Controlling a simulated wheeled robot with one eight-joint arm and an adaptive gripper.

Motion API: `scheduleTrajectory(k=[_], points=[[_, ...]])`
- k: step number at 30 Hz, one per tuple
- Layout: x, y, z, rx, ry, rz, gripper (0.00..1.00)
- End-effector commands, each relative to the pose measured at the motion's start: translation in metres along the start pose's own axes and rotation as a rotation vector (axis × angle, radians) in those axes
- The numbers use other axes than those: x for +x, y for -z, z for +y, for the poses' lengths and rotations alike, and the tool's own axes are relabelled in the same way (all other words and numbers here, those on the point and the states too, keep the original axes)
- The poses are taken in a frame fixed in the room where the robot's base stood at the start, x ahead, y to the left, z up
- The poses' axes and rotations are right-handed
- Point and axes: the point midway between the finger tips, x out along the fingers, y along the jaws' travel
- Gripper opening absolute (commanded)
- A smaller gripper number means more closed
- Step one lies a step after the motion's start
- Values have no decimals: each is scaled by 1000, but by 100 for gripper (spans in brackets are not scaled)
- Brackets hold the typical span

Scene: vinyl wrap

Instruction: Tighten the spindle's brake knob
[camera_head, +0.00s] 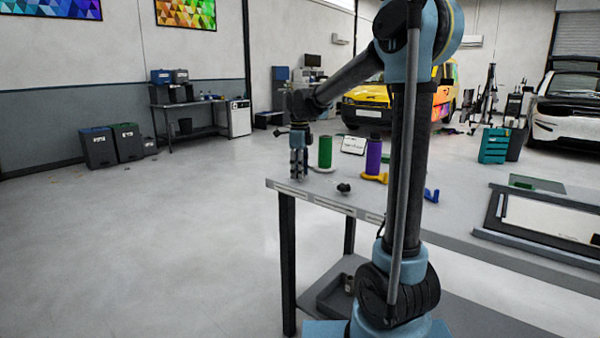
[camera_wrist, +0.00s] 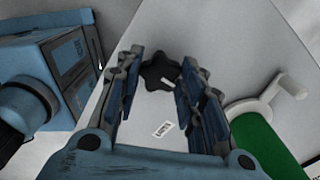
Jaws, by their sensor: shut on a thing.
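A black star-shaped knob (camera_wrist: 158,72) sits between the fingertips of my gripper (camera_wrist: 160,68) in the wrist view. My gripper is shut on it. In the head view my gripper (camera_head: 299,176) points down at the near left corner of the table, and the knob in it cannot be made out. A green roll (camera_head: 325,152) stands upright on a white base just right of my gripper. In the wrist view this green roll (camera_wrist: 262,145) lies at lower right, beside a white arm with a peg (camera_wrist: 292,86). The knob's join to a spindle is hidden.
A purple roll (camera_head: 373,157) on a yellow base stands further right, with a small sign (camera_head: 354,145) between the rolls. A small black object (camera_head: 343,187) lies near the table's front edge (camera_head: 330,203). A dark framed panel (camera_head: 545,218) lies at right.

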Motion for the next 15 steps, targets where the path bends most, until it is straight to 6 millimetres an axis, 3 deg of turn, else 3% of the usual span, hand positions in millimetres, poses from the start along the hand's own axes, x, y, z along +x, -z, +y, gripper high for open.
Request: scheduleTrajectory(k=[8, 9, 10, 11, 15], points=[[0, 0, -2, 1, 3, -1, 12], [0, 0, -2, 1, 3, -1, 45], [0, 0, -2, 1, 3, -1, 51], [0, 0, -2, 1, 3, -1, 57], [0, 0, -1, 0, 2, 0, 57]])
